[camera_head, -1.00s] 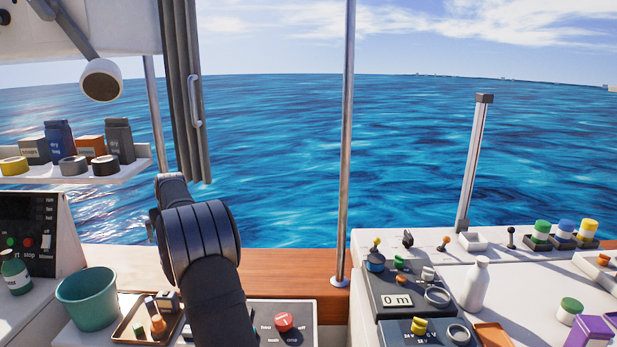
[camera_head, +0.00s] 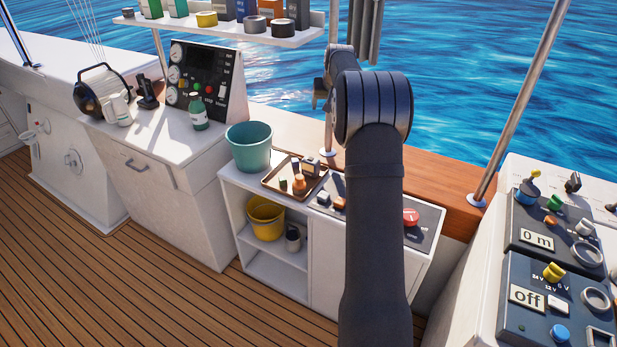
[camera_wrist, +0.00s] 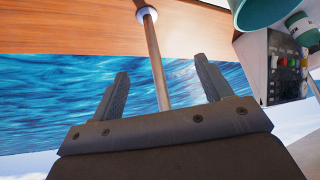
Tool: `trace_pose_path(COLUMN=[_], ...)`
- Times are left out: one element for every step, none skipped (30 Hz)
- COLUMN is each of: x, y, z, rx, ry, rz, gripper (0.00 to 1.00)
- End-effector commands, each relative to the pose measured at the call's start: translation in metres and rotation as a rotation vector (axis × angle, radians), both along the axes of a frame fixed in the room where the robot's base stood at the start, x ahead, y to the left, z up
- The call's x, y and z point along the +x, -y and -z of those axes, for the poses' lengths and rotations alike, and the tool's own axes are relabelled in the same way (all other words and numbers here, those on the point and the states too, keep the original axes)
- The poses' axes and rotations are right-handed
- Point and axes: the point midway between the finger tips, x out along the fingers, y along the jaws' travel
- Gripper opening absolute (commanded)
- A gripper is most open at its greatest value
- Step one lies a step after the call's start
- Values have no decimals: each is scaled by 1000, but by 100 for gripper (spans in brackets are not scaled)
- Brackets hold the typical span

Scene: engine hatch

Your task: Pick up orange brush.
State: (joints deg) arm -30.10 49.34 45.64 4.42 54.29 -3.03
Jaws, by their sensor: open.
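I cannot clearly make out an orange brush. A small orange item (camera_head: 300,184), too small to identify surely, stands in the brown tray (camera_head: 268,182) on the low white cabinet, left of my arm in the head view. Small dark and grey items share the tray. My gripper (camera_wrist: 163,78) is open and empty in the wrist view, its two fingers apart with a metal pole and water beyond them. In the head view my gripper is mostly hidden behind my arm, up near the pole and above the cabinet.
A teal bucket (camera_head: 248,147) stands left of the tray, with a green bottle (camera_head: 198,114) further left. A control panel with a red button (camera_head: 411,216) lies right of the tray. A shelf (camera_head: 235,37) with boxes hangs above. A yellow bucket (camera_head: 266,217) sits in the cabinet.

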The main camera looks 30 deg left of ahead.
Motion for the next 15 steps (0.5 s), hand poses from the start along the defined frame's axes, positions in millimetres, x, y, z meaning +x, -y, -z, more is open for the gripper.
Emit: trace_pose_path(x=[-2, -4, -6, -8, -10, -13, -16, -18, -20, -22, -24, -27, -30, -32, -35], y=[-2, -4, -5, -7, -8, -10, -12, -13, -15, -16, -17, -19, -20, -21, -23], z=[4, 7, 11, 14, 17, 21, 25, 27, 32, 35, 38, 42, 44, 47, 51], rx=[19, 34, 56, 73, 90, 112, 129, 144, 164, 178, 192, 210, 222, 234, 249], ry=[-31, -54, -88, -117, -145, -182, -210, -237, -273, -299, -324, -358, -382, -405, -437], rz=[50, 90, 151, 200, 252, 321, 374, 427, 499, 554, 609, 683, 739, 794, 868], gripper=[72, 72, 72, 72, 72, 72, 72, 72, 72, 72, 72, 72, 72, 72, 72])
